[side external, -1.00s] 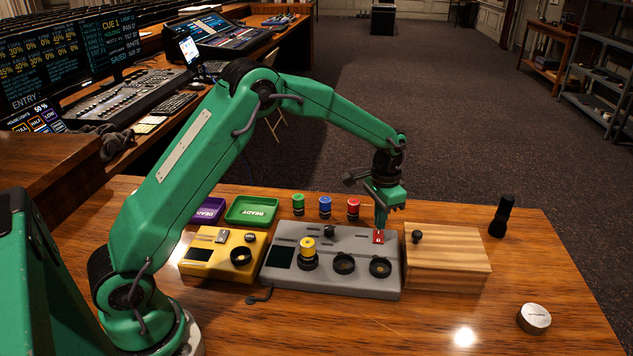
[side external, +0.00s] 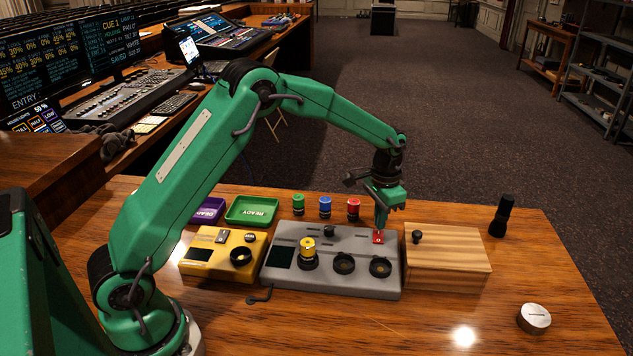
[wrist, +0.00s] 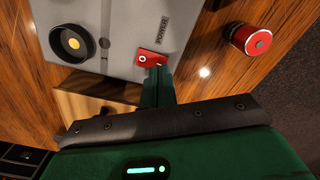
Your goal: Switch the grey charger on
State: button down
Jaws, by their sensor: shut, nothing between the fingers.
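The grey charger (side external: 326,280) lies on the desk, with a dark display (side external: 283,257) and a yellow-topped battery (side external: 307,246) in its left socket. The middle and right sockets look empty. Its red power switch (side external: 378,238) is at the back right; in the wrist view the red switch (wrist: 150,57) shows a white ring mark, beside a POWER label. My gripper (side external: 381,229) is shut and empty, pointing down at the switch. In the wrist view my fingertips (wrist: 159,72) overlap the switch's end away from the ring mark. Contact looks likely, but the fingers hide the exact spot.
A yellow charger (side external: 215,268) stands left of the grey one, a wooden box (side external: 447,270) with a black knob close on the right. Green, blue and red batteries (side external: 353,209) stand behind. A black flashlight (side external: 502,216) and a round metal tin (side external: 534,318) are farther right.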

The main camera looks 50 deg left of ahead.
aim_at(378, 232)
jog(key=shift+f, duration=0.95)
dwell(0.8)
jog(key=shift+r, duration=3.55)
